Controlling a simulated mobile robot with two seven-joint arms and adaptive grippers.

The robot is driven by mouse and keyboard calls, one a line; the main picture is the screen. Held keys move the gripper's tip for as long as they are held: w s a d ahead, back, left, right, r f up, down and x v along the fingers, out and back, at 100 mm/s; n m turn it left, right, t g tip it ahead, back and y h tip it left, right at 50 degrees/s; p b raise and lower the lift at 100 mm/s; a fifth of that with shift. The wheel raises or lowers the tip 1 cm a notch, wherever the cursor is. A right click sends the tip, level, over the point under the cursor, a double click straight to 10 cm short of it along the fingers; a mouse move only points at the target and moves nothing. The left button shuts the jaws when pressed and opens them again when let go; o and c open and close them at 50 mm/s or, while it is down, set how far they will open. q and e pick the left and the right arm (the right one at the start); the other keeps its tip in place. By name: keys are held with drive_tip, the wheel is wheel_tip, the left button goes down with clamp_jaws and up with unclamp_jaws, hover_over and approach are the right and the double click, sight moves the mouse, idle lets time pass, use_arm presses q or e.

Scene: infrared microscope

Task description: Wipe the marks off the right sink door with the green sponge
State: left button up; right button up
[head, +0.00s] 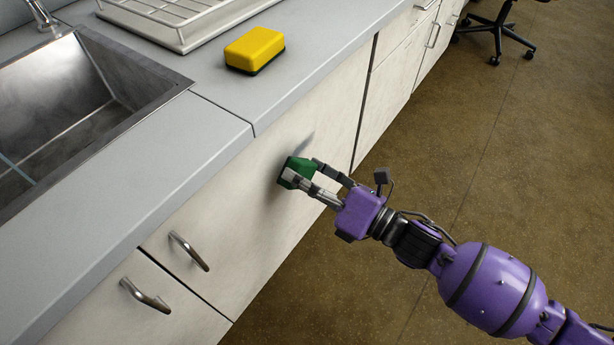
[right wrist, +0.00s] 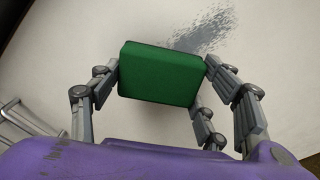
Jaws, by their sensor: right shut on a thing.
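The green sponge (head: 296,172) is held between the fingers of my right gripper (head: 304,178), at the pale right sink door (head: 235,210). In the right wrist view the sponge (right wrist: 160,72) sits between the fingers, its far face toward the door (right wrist: 275,75). It appears to be at or very close to the door; exact contact is hidden. Grey marks (right wrist: 205,30) show on the door just beyond the sponge's upper right edge. In the head view a faint grey smudge (head: 304,144) shows above the sponge. My left gripper is out of view.
A yellow sponge (head: 255,49) lies on the grey counter (head: 190,140) above the door. A steel sink (head: 70,110) and a dish rack (head: 180,18) are on the counter. Door handles (head: 188,251) stick out at the lower left.

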sight(316, 166)
drive_tip(key=shift+x, duration=1)
idle(0.3)
drive_tip(key=shift+w+d, duration=1.2)
drive_tip(key=shift+w, duration=0.25)
drive_tip(key=shift+w+d+b, duration=0.2)
drive_tip(key=shift+w+d, duration=0.35)
drive_tip(key=shift+w, duration=0.3)
drive_tip(key=shift+w+d+b, duration=0.2)
drive_tip(key=shift+w+d, duration=0.3)
drive_tip(key=shift+w, duration=0.35)
drive_tip(key=shift+w+d+b, duration=0.3)
drive_tip(key=shift+w+d, duration=0.65)
drive_tip(key=shift+w, duration=0.3)
drive_tip(key=shift+s+a+r+p, duration=0.2)
drive_tip(key=shift+s+a+p, duration=0.6)
drive_tip(key=shift+s, duration=0.2)
drive_tip(key=shift+s+a+p, duration=0.5)
drive_tip(key=shift+s+a, duration=0.05)
drive_tip(key=shift+s, duration=0.35)
drive_tip(key=shift+s+a+p, duration=0.45)
drive_tip(key=shift+s+a, duration=0.15)
drive_tip(key=shift+s, duration=0.3)
drive_tip(key=shift+s+a+f+p, duration=0.1)
drive_tip(key=shift+s+a+p, duration=0.3)
drive_tip(key=shift+s+a, duration=0.35)
drive_tip(key=shift+s+a+f+p, duration=0.1)
drive_tip(key=shift+s+a+p, duration=0.25)
drive_tip(key=shift+s+a, duration=0.35)
